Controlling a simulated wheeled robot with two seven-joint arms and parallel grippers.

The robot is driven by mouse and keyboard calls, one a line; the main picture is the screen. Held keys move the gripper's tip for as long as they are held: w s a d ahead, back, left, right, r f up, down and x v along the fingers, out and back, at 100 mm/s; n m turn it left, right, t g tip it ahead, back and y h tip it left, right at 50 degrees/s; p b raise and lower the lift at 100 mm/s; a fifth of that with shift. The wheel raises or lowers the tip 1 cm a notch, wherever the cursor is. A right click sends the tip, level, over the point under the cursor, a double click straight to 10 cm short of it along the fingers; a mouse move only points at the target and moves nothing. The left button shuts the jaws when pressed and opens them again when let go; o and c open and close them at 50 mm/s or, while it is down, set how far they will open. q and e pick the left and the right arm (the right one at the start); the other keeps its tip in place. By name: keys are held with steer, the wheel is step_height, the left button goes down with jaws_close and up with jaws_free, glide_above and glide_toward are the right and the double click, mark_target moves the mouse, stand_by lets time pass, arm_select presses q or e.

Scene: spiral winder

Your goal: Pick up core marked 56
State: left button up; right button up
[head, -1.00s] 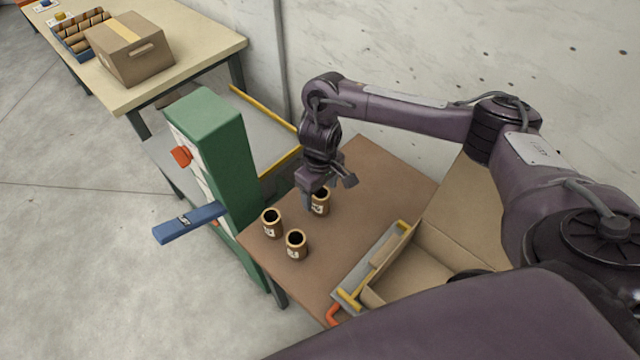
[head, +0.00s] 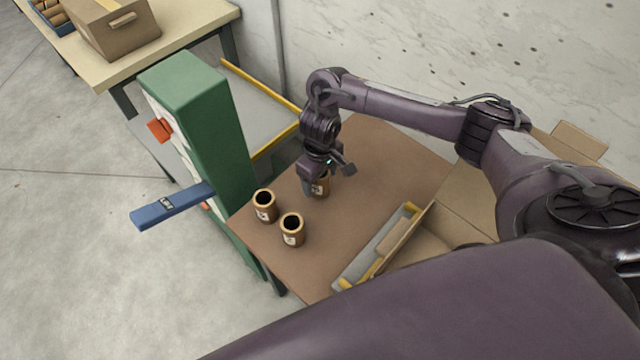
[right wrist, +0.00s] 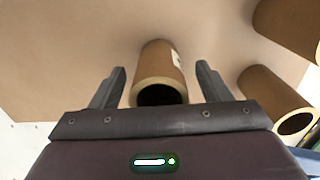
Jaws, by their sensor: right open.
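Three brown cores with pale labels stand on the brown table (head: 385,165). One core (head: 320,188) is at the back, directly below my right gripper (head: 313,185). The other two are the left core (head: 265,206) and the front core (head: 291,230). In the right wrist view the back core (right wrist: 158,75) lies between the two open fingers of my right gripper (right wrist: 160,85), with a gap on each side. The label numbers are too small or turned away to read. The other two cores show at the right of that view. My left gripper is not in view.
A green machine (head: 200,120) with a blue arm (head: 170,206) stands left of the table. A grey tray with yellow ends (head: 375,250) and an open cardboard box (head: 455,215) are at the right. A closed carton (head: 115,30) sits on a far bench.

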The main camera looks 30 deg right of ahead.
steer(key=shift+w+f, duration=0.1)
steer(key=shift+f, duration=0.7)
steer(key=shift+r, duration=0.1)
steer(key=shift+c, duration=0.4)
steer(key=c, duration=1)
